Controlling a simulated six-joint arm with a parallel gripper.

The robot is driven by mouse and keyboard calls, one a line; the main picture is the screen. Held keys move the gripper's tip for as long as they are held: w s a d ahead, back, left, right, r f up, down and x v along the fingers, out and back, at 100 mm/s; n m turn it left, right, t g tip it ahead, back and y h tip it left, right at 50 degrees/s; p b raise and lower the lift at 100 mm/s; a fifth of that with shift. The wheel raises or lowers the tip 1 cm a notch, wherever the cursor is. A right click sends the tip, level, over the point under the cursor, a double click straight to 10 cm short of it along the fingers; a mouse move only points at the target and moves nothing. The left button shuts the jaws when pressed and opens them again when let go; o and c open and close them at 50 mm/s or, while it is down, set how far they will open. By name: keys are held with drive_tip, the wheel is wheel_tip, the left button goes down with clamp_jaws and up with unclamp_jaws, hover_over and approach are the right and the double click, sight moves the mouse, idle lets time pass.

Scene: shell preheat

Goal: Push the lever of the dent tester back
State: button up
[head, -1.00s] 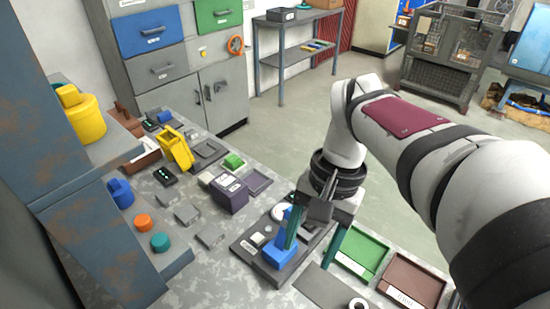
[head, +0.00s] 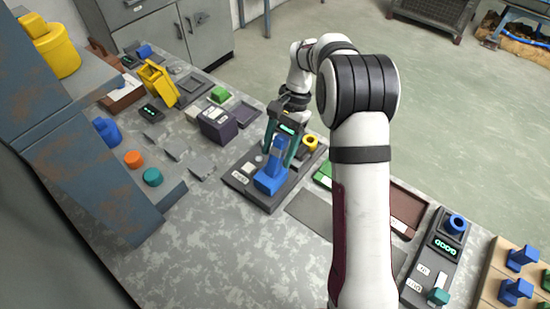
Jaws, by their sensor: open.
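A dark-based device with a blue block (head: 270,183) and a blue upright part (head: 278,148) stands at the middle of the bench; I take it for the dent tester, but its label is too small to read. My gripper (head: 280,153) is open, with its teal fingers pointing down on either side of the blue upright. I cannot tell whether they touch it. The gripper body and fingers hide part of the upright and the back of the device. Which part is the lever is not clear.
A purple-grey box (head: 217,125) stands left of the device. A flat grey plate (head: 310,213) lies to its right. Another panel with a green display (head: 446,246) stands at lower right. A rusty blue-grey shelf (head: 95,150) borders the left. Bare bench lies in front.

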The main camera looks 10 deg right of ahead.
sight(275, 161)
drive_tip(key=shift+x, duration=1.55)
clamp_jaws()
